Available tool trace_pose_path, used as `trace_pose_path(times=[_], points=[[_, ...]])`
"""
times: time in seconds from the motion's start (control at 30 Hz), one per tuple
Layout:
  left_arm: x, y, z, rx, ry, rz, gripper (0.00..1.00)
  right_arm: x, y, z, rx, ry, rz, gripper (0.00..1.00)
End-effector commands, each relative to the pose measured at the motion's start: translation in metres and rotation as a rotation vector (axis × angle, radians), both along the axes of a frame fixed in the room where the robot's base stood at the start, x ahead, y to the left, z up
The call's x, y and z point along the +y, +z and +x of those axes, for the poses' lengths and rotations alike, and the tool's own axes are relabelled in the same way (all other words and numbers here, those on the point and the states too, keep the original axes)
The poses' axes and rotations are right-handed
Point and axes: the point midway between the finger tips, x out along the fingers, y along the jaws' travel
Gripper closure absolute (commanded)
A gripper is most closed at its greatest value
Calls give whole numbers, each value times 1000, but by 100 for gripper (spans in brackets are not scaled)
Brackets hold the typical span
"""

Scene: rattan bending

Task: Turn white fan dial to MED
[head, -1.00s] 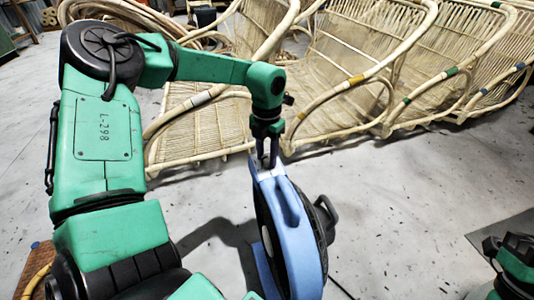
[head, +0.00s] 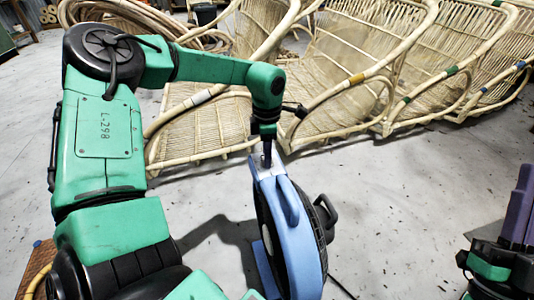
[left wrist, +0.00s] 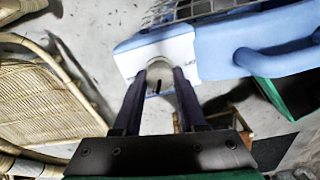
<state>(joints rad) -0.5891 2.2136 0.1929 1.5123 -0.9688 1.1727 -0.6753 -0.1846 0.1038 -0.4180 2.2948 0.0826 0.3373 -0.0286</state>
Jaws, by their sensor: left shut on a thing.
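The blue fan (head: 302,252) stands on the floor in front of me, edge-on in the head view, with a white panel (head: 259,174) at its top. The left wrist view shows the white panel (left wrist: 183,46) close up, with the round pale dial (left wrist: 160,70) on it. My left gripper (head: 267,164) points down at the panel, and its two fingers (left wrist: 160,77) are shut on the dial from both sides. A dark mark shows on the dial, but the labels are too small to read. My right gripper (head: 518,208) is at the right edge, away from the fan, partly cut off.
Several rattan chair frames (head: 340,75) stand in a row behind the fan. A coil of rattan (head: 150,18) lies at the back left. A dark handle (head: 326,212) sticks out at the fan's right side. The floor (head: 410,200) right of the fan is clear.

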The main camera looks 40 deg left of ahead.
Motion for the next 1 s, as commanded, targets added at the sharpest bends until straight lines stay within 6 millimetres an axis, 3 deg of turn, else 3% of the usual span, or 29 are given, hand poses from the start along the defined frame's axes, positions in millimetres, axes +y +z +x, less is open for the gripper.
trace_pose_path(times=[0.67,0.7,0.77,1.0], points=[[0,1,1,-4,-70,1,100,0,-5,0,15,2,-2,100],[0,1,1,-4,-69,1,48,0,-5,0,15,2,-2,100],[0,1,1,-3,-69,0,29,0,-4,0,14,1,-1,100],[0,0,0,-1,-69,0,29,0,-1,0,3,1,-1,100]])
